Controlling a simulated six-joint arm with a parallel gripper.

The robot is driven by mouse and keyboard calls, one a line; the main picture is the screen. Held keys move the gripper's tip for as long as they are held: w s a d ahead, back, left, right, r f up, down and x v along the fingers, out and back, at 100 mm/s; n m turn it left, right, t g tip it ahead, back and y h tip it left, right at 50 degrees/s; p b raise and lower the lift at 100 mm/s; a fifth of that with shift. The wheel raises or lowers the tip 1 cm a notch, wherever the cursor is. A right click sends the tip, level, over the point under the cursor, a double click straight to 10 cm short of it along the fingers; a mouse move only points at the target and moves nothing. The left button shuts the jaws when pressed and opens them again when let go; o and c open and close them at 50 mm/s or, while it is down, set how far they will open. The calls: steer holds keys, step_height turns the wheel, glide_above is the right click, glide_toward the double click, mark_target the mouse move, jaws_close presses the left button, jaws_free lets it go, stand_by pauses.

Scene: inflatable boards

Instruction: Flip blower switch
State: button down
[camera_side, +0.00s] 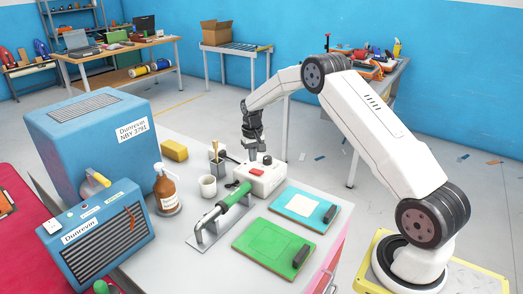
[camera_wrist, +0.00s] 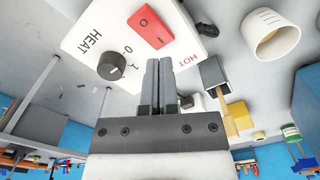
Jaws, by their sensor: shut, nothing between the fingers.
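A white control box (camera_side: 268,185) stands on the grey bench in the side view. A red rocker switch (camera_side: 257,171) and a black knob are on its top. In the wrist view the box (camera_wrist: 88,22) is marked HEAT and HOT, with the red rocker (camera_wrist: 150,27) and the knob (camera_wrist: 111,66) close by. No label naming a blower is readable. My gripper (camera_side: 256,157) is shut and empty, pointing down over the far part of the box. Its fingertips (camera_wrist: 159,62) appear between knob and rocker in the wrist view; contact cannot be told.
Left of the box are a white cup (camera_side: 208,186), a brown bottle (camera_side: 166,190) and blue machines (camera_side: 90,140). A green-handled tool (camera_side: 222,212) lies in front of it. Green (camera_side: 268,250) and light blue (camera_side: 300,207) boards lie on the near bench. A brush pot stands behind the cup.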

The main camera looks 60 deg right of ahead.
mark_target(252, 171)
steer(key=shift+r, duration=1.65)
steer(key=shift+s+a+r, duration=0.1)
steer(key=shift+a+r, duration=0.1)
steer(key=shift+a, duration=0.25)
steer(key=s+a+r+n+t, duration=0.1)
steer(key=s+a+n, duration=0.2)
steer(key=s+a, duration=0.7)
steer(key=s+a+r+n+t, duration=0.1)
steer(key=s+a+r+n, duration=0.1)
steer(key=s+a, duration=0.9)
steer(key=s+n, duration=0.1)
steer(key=s, duration=0.2)
steer(key=shift+s+a+r+t, duration=0.2)
steer(key=shift+a+r+t, duration=0.1)
